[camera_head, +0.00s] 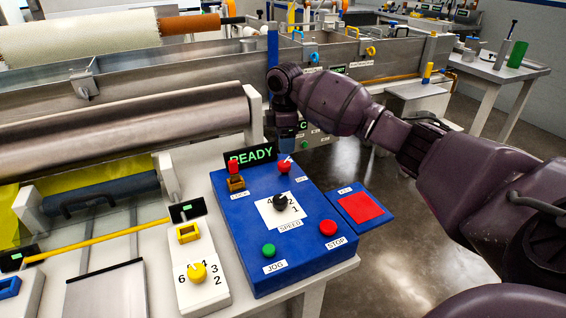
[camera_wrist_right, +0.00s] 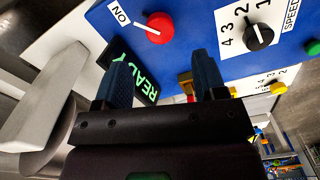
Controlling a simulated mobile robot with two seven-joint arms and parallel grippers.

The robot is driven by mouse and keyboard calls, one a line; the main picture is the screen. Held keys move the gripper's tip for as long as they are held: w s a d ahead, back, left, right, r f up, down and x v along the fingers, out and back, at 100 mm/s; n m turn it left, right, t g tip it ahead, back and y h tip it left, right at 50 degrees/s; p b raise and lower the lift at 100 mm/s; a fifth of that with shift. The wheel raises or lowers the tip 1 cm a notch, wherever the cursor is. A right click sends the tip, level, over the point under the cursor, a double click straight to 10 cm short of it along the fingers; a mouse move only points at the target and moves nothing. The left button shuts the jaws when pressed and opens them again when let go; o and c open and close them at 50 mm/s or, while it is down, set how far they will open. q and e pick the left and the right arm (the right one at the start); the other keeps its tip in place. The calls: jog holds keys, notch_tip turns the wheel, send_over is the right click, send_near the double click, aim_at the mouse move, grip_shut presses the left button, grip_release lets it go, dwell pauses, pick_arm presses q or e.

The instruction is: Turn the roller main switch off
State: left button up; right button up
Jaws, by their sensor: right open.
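The main switch is a red round knob (camera_head: 285,167) with a white pointer, at the far right corner of the blue control panel (camera_head: 252,222). In the right wrist view the red knob (camera_wrist_right: 160,28) has its white pointer aimed towards the ON label (camera_wrist_right: 121,14). My right gripper (camera_head: 287,148) hangs just behind and above the knob, fingers down. In the right wrist view my right gripper (camera_wrist_right: 164,76) is open, with nothing between its blue fingers; the knob is beyond the fingertips, apart from them. My left gripper is not in view.
A lit READY display (camera_head: 250,157) stands at the panel's back edge, close to the gripper. A black speed dial (camera_head: 280,202), green jog button (camera_head: 268,250) and red stop button (camera_head: 328,228) share the panel. A red square pad (camera_head: 360,207) lies right. Metal rollers (camera_head: 130,118) are left.

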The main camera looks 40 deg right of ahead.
aim_at(284, 163)
notch_tip(284, 163, down, 6)
jog(key=shift+f+b, duration=0.1)
jog(key=shift+b, duration=0.55)
jog(key=shift+f, duration=0.65)
jog(key=shift+c, duration=0.5)
